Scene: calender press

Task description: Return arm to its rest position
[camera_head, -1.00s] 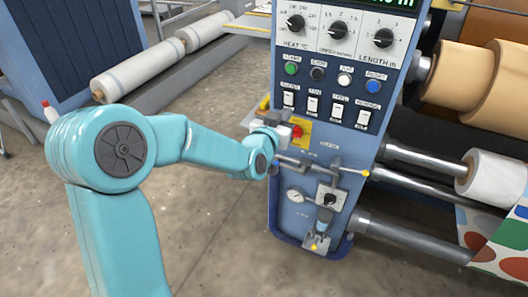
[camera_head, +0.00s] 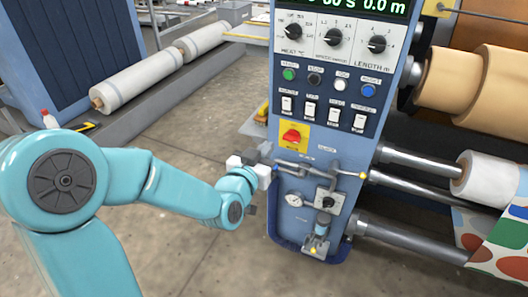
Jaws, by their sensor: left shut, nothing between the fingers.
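My left arm comes in from the left, teal, with its elbow bent. My left gripper (camera_head: 268,165) is shut and empty, at the left side of the blue control column (camera_head: 262,225), just below and left of the red emergency knob (camera_head: 293,137) on its yellow plate. The fingertips are small and partly blend with the column and its grey lever (camera_head: 300,169), so I cannot tell whether they touch it. My right gripper is not in view.
The column carries dials, buttons and white switches (camera_head: 310,109). Rollers with tan material (camera_head: 435,80), a white roll (camera_head: 485,178) and patterned fabric (camera_head: 497,240) lie to the right. A wrapped roll (camera_head: 140,77) lies at the back left. Concrete floor is open between.

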